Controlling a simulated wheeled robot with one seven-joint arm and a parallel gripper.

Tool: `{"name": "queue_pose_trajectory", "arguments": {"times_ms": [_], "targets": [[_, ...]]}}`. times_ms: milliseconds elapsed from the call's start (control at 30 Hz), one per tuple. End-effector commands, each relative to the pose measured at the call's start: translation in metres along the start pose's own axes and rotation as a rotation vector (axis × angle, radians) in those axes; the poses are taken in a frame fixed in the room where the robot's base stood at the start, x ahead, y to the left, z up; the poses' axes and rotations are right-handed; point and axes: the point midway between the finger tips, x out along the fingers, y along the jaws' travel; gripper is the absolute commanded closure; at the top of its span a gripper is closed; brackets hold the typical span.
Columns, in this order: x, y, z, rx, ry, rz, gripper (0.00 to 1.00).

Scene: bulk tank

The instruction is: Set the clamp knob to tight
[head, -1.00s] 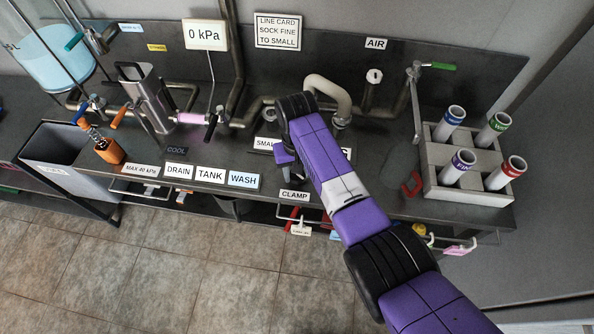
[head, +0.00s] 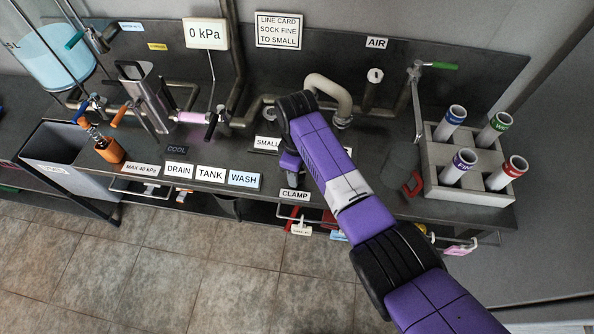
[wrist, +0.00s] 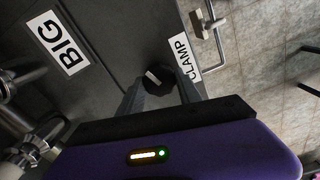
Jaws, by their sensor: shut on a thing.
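The clamp knob (wrist: 156,79) is a small black knob with a pale bar-shaped mark on its top, next to the CLAMP label (wrist: 186,57) in the wrist view. My gripper (wrist: 158,88) has its two grey fingers on either side of the knob and is shut on it. In the head view my purple arm hides the knob, while the CLAMP label (head: 295,195) shows on the bench's front edge. Which setting the knob's mark points to cannot be told.
A BIG label (wrist: 62,43) lies on the dark bench in the wrist view. A grey rack (head: 437,180) with several colour-banded tubes stands at the right. A red handle (head: 413,184) lies between my arm and the rack. A gauge (head: 205,34) reads 0 kPa.

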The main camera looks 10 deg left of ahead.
Motion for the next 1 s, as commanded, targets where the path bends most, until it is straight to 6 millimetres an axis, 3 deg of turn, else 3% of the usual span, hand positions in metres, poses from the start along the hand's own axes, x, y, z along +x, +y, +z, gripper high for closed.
{"name": "queue_pose_trajectory", "arguments": {"times_ms": [1000], "targets": [[-0.0009,-0.0005,-0.0005,-0.906,0.003,0.004,0.99]]}}
